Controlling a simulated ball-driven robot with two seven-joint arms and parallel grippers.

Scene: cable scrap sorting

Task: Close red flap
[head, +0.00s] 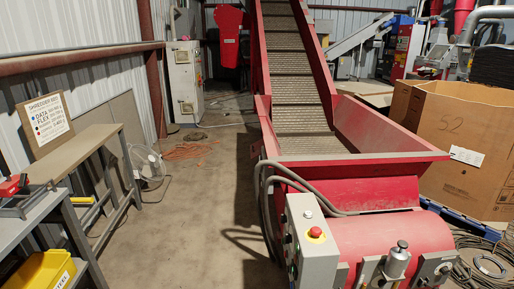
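A red conveyor machine (352,190) fills the middle and right, with a ribbed belt (298,75) rising away between red side walls. Its hopper has a sloping red side panel (375,128) on the right. Another red part (229,22) with a rounded top stands beside the conveyor at the far end. I cannot tell which red part is the flap, or whether it is open. Neither of my grippers is in view.
A grey control box (312,240) with a red button fronts the machine. A large cardboard box (460,140) stands right, with loose cables (485,265) below. A bench (75,150) and a yellow bin (40,270) are left. The concrete floor (200,220) between is mostly clear.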

